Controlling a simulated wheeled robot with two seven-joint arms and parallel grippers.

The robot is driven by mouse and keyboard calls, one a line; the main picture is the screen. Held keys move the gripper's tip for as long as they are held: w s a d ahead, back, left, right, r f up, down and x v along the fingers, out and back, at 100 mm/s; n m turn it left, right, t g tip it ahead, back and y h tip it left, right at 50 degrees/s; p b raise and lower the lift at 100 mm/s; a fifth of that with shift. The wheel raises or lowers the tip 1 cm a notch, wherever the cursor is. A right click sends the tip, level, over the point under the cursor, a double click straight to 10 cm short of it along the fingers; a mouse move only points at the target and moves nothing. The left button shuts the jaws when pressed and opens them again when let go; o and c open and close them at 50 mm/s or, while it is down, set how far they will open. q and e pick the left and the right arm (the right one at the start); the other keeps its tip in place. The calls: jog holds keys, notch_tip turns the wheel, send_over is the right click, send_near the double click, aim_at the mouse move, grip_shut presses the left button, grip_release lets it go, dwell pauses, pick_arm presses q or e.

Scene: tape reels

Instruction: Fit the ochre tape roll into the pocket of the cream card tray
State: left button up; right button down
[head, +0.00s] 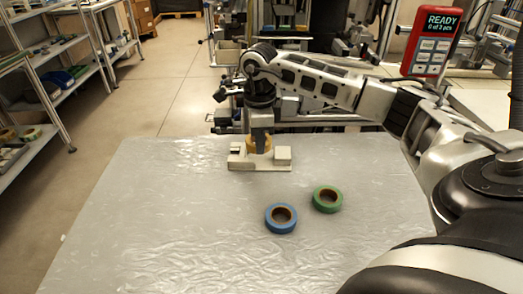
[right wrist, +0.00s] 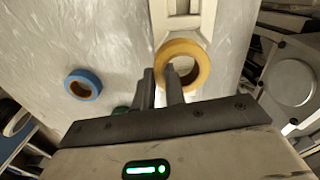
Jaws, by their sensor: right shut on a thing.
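The ochre tape roll (head: 250,146) is at the cream card tray (head: 258,165), between its two raised end blocks in the head view. My right gripper (head: 259,149) reaches down on it. In the right wrist view the gripper (right wrist: 160,88) is shut on the wall of the ochre roll (right wrist: 203,68), one finger inside the ring and one outside. The tray (right wrist: 207,18) shows behind the roll there. The pocket is hidden by roll and fingers, so I cannot tell whether the roll is seated or just above. My left gripper is out of view.
A blue tape roll (head: 281,218) and a green tape roll (head: 327,199) lie flat on the grey table (head: 170,220), nearer than the tray. The table's left and front parts are clear. Shelves (head: 60,60) stand at the left.

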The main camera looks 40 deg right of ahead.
aim_at(262, 165)
jog(key=shift+w+d+f, duration=0.1)
jog(key=shift+d+f, duration=0.1)
jog(key=f, duration=0.3)
jog(key=shift+w+d+f+p, duration=0.15)
jog(key=shift+d+p, duration=0.1)
jog(key=shift+p, duration=0.15)
jog(key=shift+f, duration=0.3)
jog(key=shift+f+b, duration=0.35)
jog(key=shift+f, duration=0.05)
jog(key=c, duration=1.5)
grip_release()
jog(key=shift+r, duration=0.1)
jog(key=shift+o, duration=0.2)
